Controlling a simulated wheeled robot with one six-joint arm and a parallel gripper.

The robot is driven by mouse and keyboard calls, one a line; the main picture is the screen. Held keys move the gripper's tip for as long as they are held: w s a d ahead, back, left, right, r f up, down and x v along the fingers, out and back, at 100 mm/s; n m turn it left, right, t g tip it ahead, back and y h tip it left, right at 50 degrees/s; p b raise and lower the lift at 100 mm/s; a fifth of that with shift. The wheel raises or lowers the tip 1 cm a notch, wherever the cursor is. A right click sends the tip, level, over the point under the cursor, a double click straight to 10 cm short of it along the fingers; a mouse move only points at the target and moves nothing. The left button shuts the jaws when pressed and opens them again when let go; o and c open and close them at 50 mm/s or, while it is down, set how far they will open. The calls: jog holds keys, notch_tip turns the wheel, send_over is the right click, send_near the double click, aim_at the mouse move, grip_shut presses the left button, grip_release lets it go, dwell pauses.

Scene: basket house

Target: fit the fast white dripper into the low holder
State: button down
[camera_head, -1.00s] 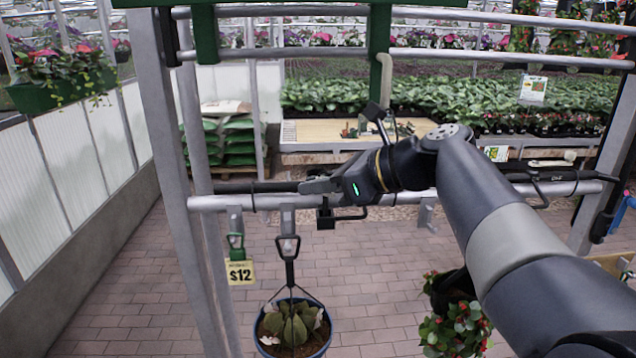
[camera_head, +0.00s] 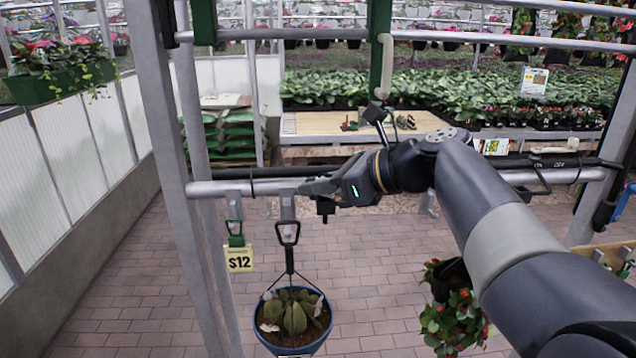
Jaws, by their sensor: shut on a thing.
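My gripper (camera_head: 318,187) is in front of the lower grey rail (camera_head: 228,189), its fingers pointing left and shut. What lies between the fingertips is too small and dark to make out. I cannot pick out a white dripper for certain. A pale curved piece (camera_head: 384,66) hangs by the green post above my gripper. Another pale piece (camera_head: 556,150) lies along the dark pipe at the right. I cannot tell whether either is the dripper. The low holder cannot be told for certain either; grey brackets, such as this one (camera_head: 287,206), hang from the lower rail.
A blue pot (camera_head: 315,346) with a plant hangs below my gripper, by a black handle (camera_head: 288,232). A yellow $12 tag (camera_head: 239,258) hangs left of it. A red-flowered plant (camera_head: 455,318) hangs beneath my arm. A table (camera_head: 310,124) stands behind the rail.

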jog(key=c, duration=1.4)
grip_release()
jog(key=b+v, duration=0.1)
jog(key=v, duration=0.9)
jog(key=shift+s+d+r, duration=0.1)
jog(key=shift+s+d, duration=0.05)
jog(key=shift+d, duration=0.2)
jog(key=shift+a, duration=0.15)
jog(key=p+x, duration=0.1)
jog(key=x, duration=0.9)
jog(key=shift+a, duration=0.2)
jog(key=shift+r, duration=0.25)
jog(key=shift+r+p, duration=0.3)
jog(key=shift+p, duration=0.05)
jog(key=shift+f, duration=0.15)
